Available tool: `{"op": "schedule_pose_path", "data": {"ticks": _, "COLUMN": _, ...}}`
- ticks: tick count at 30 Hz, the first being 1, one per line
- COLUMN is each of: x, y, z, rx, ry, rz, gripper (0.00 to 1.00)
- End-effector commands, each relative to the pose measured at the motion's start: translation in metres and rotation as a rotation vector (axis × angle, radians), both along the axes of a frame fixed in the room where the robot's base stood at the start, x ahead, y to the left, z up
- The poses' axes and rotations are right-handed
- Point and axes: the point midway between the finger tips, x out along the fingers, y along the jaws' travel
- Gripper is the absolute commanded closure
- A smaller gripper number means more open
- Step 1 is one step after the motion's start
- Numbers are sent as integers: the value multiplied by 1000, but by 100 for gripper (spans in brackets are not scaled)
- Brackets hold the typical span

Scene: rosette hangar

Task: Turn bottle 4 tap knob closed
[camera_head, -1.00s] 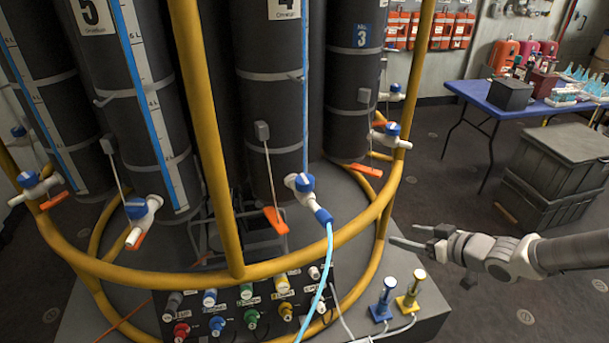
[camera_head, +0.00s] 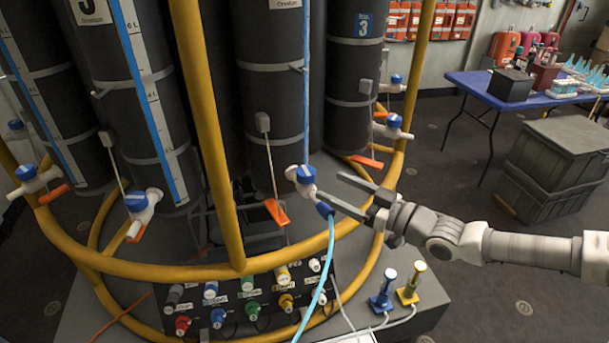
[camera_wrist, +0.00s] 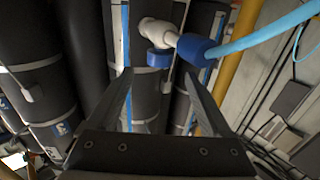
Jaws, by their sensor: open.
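Bottle 4 (camera_head: 272,95) is the dark ribbed cylinder at the centre, its number label cut off at the top. Its tap has a white body with a blue knob (camera_head: 306,174) facing up, and a light-blue hose (camera_head: 327,250) hangs from its blue outlet. My gripper (camera_head: 330,186) is open and empty just right of the tap, fingers pointing left towards it. In the wrist view the blue knob (camera_wrist: 158,59) appears ahead, between and beyond the open fingers (camera_wrist: 157,78). I see no contact with the knob. The white tap body (camera_wrist: 157,32) shows above it.
A yellow rail (camera_head: 345,232) rings the bottles, with an upright post (camera_head: 205,130) left of bottle 4. An orange lever (camera_head: 277,211) hangs left of the tap. A panel of coloured valves (camera_head: 245,300) sits below. The blue table (camera_head: 535,99) and grey crates (camera_head: 555,160) stand right.

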Motion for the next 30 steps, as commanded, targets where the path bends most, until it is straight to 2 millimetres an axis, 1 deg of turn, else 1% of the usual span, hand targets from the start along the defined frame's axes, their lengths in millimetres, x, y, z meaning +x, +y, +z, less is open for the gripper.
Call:
{"op": "schedule_pose_path", "data": {"ticks": 1, "x": 5, "y": 8, "z": -1, "rx": 2, "ry": 1, "rz": 4, "gripper": 17}}
{"op": "schedule_pose_path", "data": {"ticks": 9, "x": 33, "y": 41, "z": -1, "rx": 0, "ry": 1, "rz": 5, "gripper": 17}}
{"op": "schedule_pose_path", "data": {"ticks": 15, "x": 49, "y": 59, "z": -1, "rx": -2, "ry": 1, "rz": 3, "gripper": 17}}
{"op": "schedule_pose_path", "data": {"ticks": 21, "x": 57, "y": 68, "z": -1, "rx": -2, "ry": 1, "rz": 1, "gripper": 17}}
{"op": "schedule_pose_path", "data": {"ticks": 30, "x": 58, "y": 69, "z": 0, "rx": -1, "ry": 2, "rz": -1, "gripper": 17}}
